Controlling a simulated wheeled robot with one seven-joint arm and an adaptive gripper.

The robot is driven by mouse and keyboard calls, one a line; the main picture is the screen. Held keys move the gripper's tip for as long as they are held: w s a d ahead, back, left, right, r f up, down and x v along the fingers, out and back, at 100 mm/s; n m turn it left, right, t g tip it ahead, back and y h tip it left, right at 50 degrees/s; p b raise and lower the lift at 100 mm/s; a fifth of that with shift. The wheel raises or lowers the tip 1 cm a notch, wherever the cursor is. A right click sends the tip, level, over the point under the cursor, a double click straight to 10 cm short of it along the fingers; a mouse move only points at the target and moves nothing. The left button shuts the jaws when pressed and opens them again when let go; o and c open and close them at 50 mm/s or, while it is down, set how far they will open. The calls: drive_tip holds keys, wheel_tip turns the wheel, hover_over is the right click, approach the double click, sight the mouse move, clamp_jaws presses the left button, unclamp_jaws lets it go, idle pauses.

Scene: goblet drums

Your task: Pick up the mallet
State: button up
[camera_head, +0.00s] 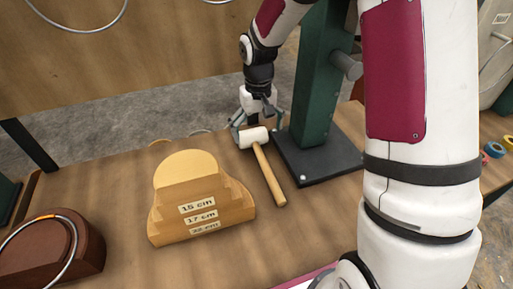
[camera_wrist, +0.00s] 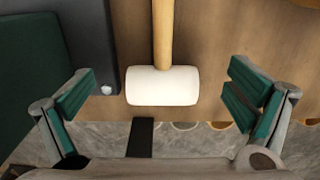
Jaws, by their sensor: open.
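The mallet has a white cylindrical head and a light wooden handle. In the head view, the mallet (camera_head: 254,138) lies on the wooden workbench near its far edge, with the handle pointing toward the camera. In the wrist view, the mallet (camera_wrist: 162,86) is near the middle, its head between the open fingers and its handle running up out of frame. My gripper (camera_head: 256,124) is at the mallet head, its fingers spread to either side. In the wrist view, my gripper (camera_wrist: 162,100) is open and empty, with clear gaps on both sides of the head.
A dark green post on a black base plate (camera_head: 315,163) stands close to the right of the mallet. A stepped wooden block (camera_head: 202,197) with size labels is to the left. A brown rounded block (camera_head: 52,245) with a hoop is at far left. The bench's far edge is near the mallet head.

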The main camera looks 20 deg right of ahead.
sight(257, 145)
drive_tip(key=shift+a+f, duration=0.15)
drive_tip(key=shift+f, duration=2.75)
clamp_jaws()
